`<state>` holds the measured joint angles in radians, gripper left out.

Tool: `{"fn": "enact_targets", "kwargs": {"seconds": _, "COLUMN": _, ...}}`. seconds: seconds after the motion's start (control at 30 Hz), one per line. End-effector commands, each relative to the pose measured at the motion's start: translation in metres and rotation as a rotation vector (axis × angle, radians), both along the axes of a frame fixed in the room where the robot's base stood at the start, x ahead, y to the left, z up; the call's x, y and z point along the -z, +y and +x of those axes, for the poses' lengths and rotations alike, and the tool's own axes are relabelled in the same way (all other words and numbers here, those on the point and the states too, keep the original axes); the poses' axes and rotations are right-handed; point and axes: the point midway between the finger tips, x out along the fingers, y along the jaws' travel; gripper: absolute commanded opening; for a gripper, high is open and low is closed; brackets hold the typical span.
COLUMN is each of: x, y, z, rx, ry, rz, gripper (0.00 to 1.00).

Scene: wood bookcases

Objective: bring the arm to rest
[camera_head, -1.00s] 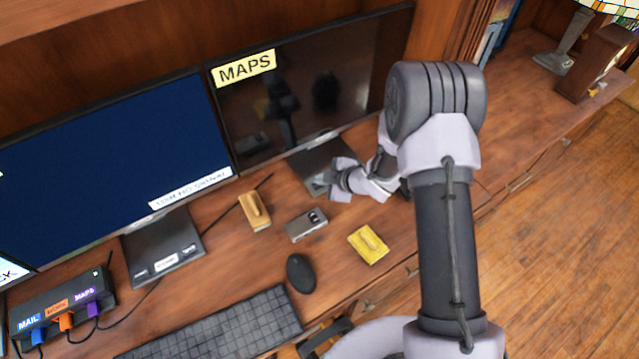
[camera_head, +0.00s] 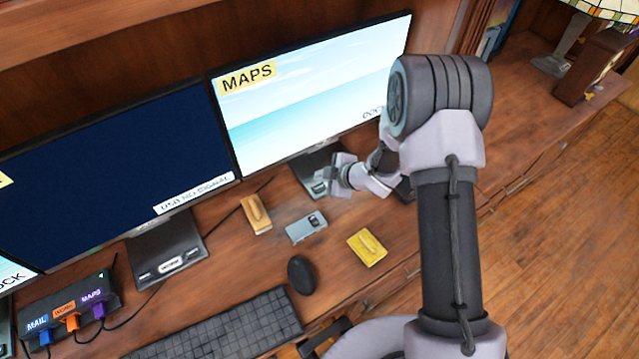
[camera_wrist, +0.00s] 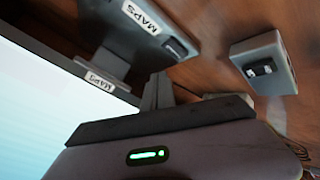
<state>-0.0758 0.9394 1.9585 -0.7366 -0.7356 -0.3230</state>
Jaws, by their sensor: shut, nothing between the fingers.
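My gripper (camera_head: 322,186) is at the foot of the MAPS monitor (camera_head: 310,100) in the head view, beside the stand base (camera_head: 318,158). Its fingers (camera_wrist: 158,92) show shut and empty in the wrist view. The monitor's screen is lit with a pale blue sea and sky picture. My arm bends over the desk from the right of the head view and hides part of the monitor's right side. In the wrist view the lit screen (camera_wrist: 40,115) is at the left, and the stand base (camera_wrist: 150,25) with a MAPS label is at the top.
On the desk are a wooden block (camera_head: 256,213), a grey box (camera_head: 306,227), a yellow block (camera_head: 367,247), a black mouse (camera_head: 301,274) and a keyboard (camera_head: 220,328). A dark monitor (camera_head: 120,165) stands left. A hub with plugged cables (camera_head: 68,310) is at lower left. A lamp (camera_head: 565,45) stands far right.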

Motion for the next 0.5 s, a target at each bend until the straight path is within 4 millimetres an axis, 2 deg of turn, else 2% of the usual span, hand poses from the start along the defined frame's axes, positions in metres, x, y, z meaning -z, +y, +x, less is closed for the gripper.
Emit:
{"fn": "enact_targets", "kwargs": {"seconds": 0.03, "x": -0.013, "y": 0.0, "z": 0.0, "rx": 0.001, "ry": -0.001, "rz": 0.0, "gripper": 0.0}}
{"fn": "enact_targets", "kwargs": {"seconds": 0.2, "x": -0.034, "y": 0.0, "z": 0.0, "rx": 0.0, "ry": 0.0, "rz": 0.0, "gripper": 0.0}}
{"fn": "enact_targets", "kwargs": {"seconds": 0.5, "x": -0.032, "y": 0.0, "z": 0.0, "rx": -0.001, "ry": 0.001, "rz": 0.0, "gripper": 0.0}}
